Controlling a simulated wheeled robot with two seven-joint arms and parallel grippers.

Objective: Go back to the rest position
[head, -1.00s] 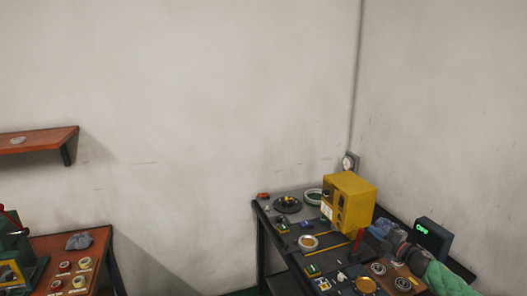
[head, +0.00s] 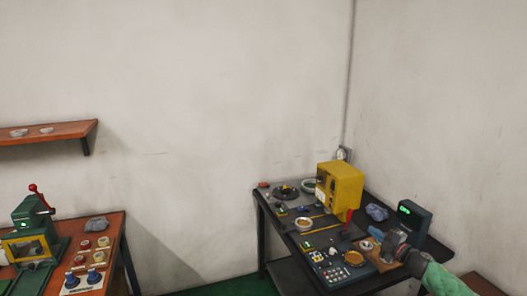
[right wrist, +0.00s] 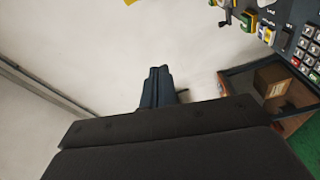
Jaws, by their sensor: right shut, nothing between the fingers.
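My right arm, in a green sleeve, comes in at the lower right of the head view. Its gripper (head: 393,241) is by the right side of the dark bench, in front of a dark display box (head: 415,219) with green characters. In the right wrist view the two dark fingers (right wrist: 158,85) are together with nothing between them, against the pale wall. A metal ring (head: 366,245) lies on a wooden block beside the gripper, partly hidden by it. My left gripper is not in view.
The dark bench (head: 285,240) holds a yellow machine (head: 340,187), bowls and a keypad. At left, an orange table (head: 118,232) carries a green press (head: 30,238) and several colored knobs. An orange shelf (head: 60,132) is on the wall. Green floor (head: 230,286) lies between the tables.

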